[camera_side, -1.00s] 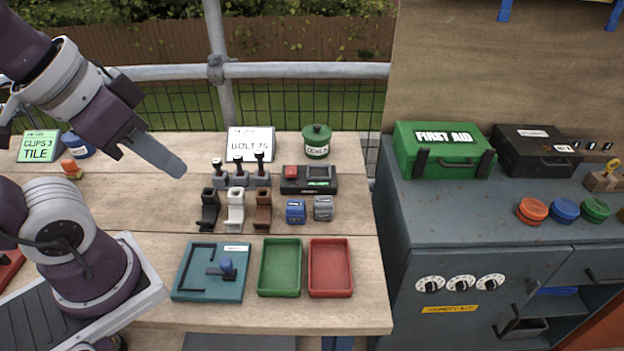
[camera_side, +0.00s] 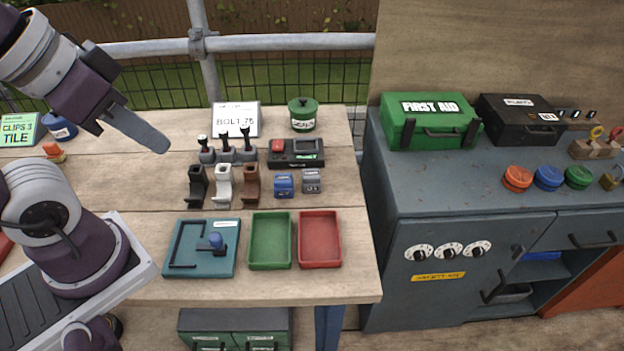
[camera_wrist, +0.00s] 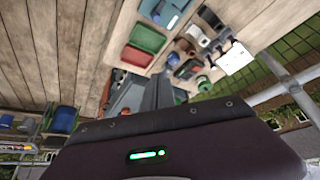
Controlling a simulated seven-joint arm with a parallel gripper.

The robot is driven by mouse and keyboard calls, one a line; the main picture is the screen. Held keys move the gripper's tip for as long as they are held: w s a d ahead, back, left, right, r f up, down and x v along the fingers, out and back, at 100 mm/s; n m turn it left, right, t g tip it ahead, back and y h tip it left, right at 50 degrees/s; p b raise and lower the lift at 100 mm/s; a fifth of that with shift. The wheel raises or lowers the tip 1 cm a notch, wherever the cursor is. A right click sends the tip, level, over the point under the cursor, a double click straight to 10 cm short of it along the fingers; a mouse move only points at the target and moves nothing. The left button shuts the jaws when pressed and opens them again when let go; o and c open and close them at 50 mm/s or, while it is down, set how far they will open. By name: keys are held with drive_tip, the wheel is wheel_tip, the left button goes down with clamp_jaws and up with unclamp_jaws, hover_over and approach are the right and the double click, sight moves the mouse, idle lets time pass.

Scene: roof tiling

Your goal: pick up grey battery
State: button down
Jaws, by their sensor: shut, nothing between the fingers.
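The grey battery (camera_side: 312,181) is a small block standing on the wooden table, just right of a similar blue battery (camera_side: 284,185). Both sit in front of a black charger-like box (camera_side: 296,152) with a red part on its left. My gripper (camera_side: 163,146) is shut and empty. It hangs above the left part of the table, well left of the grey battery and apart from everything. In the wrist view the gripper fingers (camera_wrist: 150,92) show together, pointing over the table. I cannot make out the grey battery clearly in that view.
Black, white and brown holders (camera_side: 223,185) stand left of the batteries, with several black-handled levers behind. A teal board (camera_side: 201,248), a green tray (camera_side: 270,240) and a red tray (camera_side: 320,239) lie in front. A green pot (camera_side: 303,114) and a BOLT 75 sign (camera_side: 236,119) stand behind.

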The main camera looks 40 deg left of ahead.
drive_tip(key=c, duration=1.2)
unclamp_jaws()
drive_tip(key=shift+o, duration=0.2)
drive_tip(key=n+g, duration=0.5)
drive_tip(key=n, duration=0.4)
hover_over(311, 173)
drive_tip(key=f, duration=2)
drive_tip(key=shift+s+d+f, duration=0.2)
drive_tip(key=shift+s+f, duration=0.1)
drive_tip(key=shift+s, duration=0.1)
drive_tip(key=shift+n+g, duration=0.3)
drive_tip(key=f, duration=0.6)
drive_tip(key=w+f, duration=0.1)
drive_tip(key=f, duration=0.2)
drive_tip(key=shift+a+f, duration=0.15)
drive_tip(key=shift+f, duration=0.05)
